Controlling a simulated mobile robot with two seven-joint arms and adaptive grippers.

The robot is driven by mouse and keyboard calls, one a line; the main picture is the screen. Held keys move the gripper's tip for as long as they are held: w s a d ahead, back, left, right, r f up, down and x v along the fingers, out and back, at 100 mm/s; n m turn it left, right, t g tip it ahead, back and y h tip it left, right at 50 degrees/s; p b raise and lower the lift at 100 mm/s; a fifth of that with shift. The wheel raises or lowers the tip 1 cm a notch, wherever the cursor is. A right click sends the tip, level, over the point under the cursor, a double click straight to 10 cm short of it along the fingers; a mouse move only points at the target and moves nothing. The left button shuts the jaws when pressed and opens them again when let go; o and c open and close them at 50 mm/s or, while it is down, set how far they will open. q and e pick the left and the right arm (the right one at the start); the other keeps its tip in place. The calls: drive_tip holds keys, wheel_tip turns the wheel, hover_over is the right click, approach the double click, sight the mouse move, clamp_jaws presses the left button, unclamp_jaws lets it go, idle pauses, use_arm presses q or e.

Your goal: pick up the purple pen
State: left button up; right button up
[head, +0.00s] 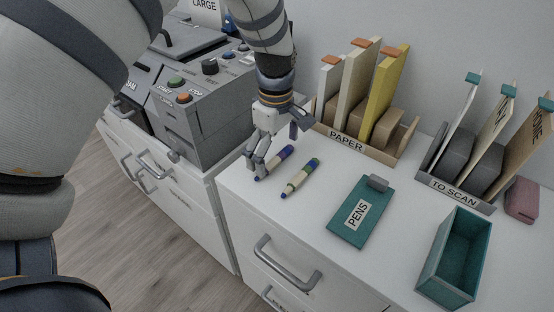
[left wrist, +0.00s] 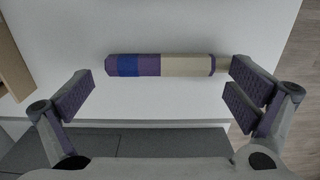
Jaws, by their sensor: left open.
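The purple pen (head: 275,163), cream with purple and blue bands, lies flat on the white desktop near its left edge. In the left wrist view the same pen (left wrist: 160,65) lies lengthwise, just beyond the fingertips. My left gripper (head: 277,150) is over the pen from above, its fingers spread apart. The left wrist view shows the open gripper (left wrist: 163,92) with nothing between its purple pads. The pen still rests on the desk. A second pen (head: 299,178), cream with green and purple-blue bands, lies to its right. My right gripper is not in view.
A teal lid labelled PENS (head: 375,225) and an open teal box (head: 473,262) are on the right. A PAPER rack (head: 372,151) and a TO SCAN rack (head: 462,195) stand behind. A grey machine (head: 205,110) stands at left. Bare desktop lies around the pens.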

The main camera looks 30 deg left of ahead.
use_arm(q)
drive_tip(key=shift+r, duration=0.1)
drive_tip(key=c, duration=0.8)
drive_tip(key=shift+c, duration=0.4)
